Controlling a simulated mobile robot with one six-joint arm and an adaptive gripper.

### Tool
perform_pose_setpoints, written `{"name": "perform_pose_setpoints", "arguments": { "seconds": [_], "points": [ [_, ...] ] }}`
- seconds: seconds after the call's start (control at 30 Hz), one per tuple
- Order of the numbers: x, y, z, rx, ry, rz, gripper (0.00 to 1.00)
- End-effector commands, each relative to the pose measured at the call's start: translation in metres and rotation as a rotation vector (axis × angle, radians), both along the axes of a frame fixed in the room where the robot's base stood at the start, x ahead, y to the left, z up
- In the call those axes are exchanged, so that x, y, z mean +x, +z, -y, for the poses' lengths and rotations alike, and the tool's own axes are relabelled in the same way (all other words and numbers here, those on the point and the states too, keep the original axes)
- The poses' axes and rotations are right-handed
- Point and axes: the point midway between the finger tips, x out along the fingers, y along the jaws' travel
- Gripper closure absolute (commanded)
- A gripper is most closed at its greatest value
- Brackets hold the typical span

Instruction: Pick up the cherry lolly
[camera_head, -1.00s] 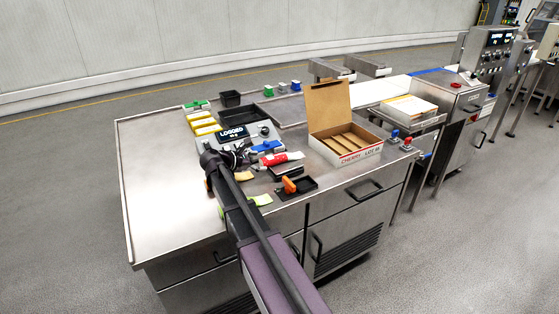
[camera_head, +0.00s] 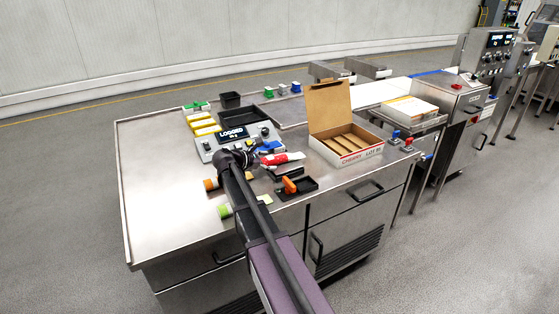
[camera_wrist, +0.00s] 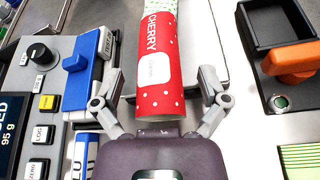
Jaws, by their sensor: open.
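The cherry lolly (camera_wrist: 160,85) wears a red wrapper with white dots and the word CHERRY. In the wrist view it lies lengthwise between the two fingers of my gripper (camera_wrist: 161,92), which is open with a finger apart on each side. The lolly's near end is by the palm, and its far end runs out of the top of the picture. In the head view the cherry lolly (camera_head: 284,158) is a red and white tube on the bench, just right of my gripper (camera_head: 245,157). My arm partly hides the gripper there.
A scale reading LOGGED (camera_head: 232,134) stands behind my gripper. Blue clamp-like part (camera_wrist: 93,62) is close left of the fingers. Black tray with orange handle (camera_wrist: 292,62) is at right. An open carton (camera_head: 362,157) stands further right. The bench's left side is clear.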

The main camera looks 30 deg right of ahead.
Motion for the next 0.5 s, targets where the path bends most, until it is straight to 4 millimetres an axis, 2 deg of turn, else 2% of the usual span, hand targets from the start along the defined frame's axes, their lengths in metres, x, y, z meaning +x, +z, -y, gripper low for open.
{"name": "perform_pose_setpoints", "arguments": {
  "seconds": [0.07,0.3,0.37,0.5],
  "points": [
    [0.0000,0.0000,-0.0001,0.000,0.000,0.000,0.09],
    [0.0000,-0.0001,-0.0001,0.000,0.000,0.000,0.81],
    [-0.0001,-0.0001,0.0000,0.000,0.000,0.000,0.98],
    [-0.0001,-0.0001,0.0000,0.000,0.000,0.000,1.00]
  ]
}}
